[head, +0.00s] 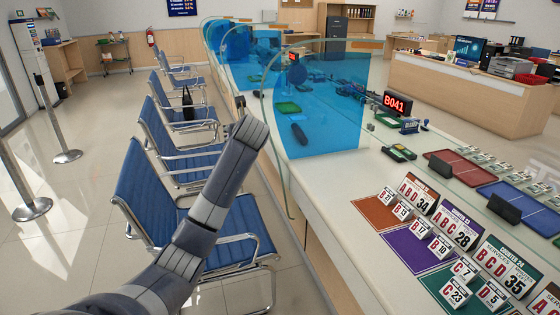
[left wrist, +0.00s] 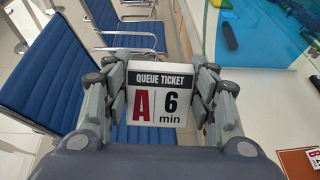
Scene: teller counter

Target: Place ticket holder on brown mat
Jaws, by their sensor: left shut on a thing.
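A white ticket holder (left wrist: 155,106) reads "QUEUE TICKET A 6 min" in the left wrist view. My left gripper (left wrist: 162,90) is shut on it, with a finger at each side. The holder hangs above the floor beside blue chairs, clear of the counter. I cannot make out the holder or the left gripper in the head view, where only my arm shows. The brown mat (head: 369,210) lies on the counter, with small ticket holders (head: 403,211) and a larger A B D 34 sign (head: 420,195) on it. A mat corner also shows in the left wrist view (left wrist: 298,163). My right gripper is not in view.
A purple mat (head: 405,245) and a green mat (head: 437,282) lie nearer along the counter, with signs and holders. A blue glass screen (head: 320,110) stands on the counter. Blue chairs (head: 150,190) line the left side. The left part of the brown mat is bare.

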